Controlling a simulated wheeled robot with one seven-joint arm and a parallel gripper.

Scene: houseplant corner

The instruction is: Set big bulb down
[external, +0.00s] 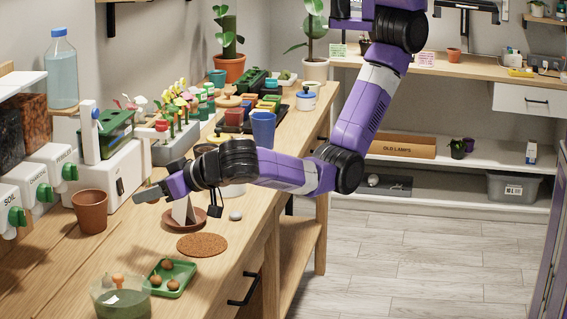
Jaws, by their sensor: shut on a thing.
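My gripper (184,200) is at the end of the purple arm, low over a terracotta saucer (196,225) on the workbench. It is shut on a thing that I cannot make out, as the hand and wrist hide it. A white, wedge-shaped piece shows just under the hand, above the saucer; I cannot tell whether it touches the saucer. I cannot pick out the big bulb for certain. Several brown bulbs, one of them a bulb at the back (167,264), lie in a green tray (186,268) nearer the camera.
A round cork mat (202,245) lies bare in front of the saucer. A pale egg-shaped thing (236,215) lies to its right. An empty-looking terracotta pot (90,212) stands at left, a glass bowl (121,300) in front. A blue cup (263,130) stands behind my arm.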

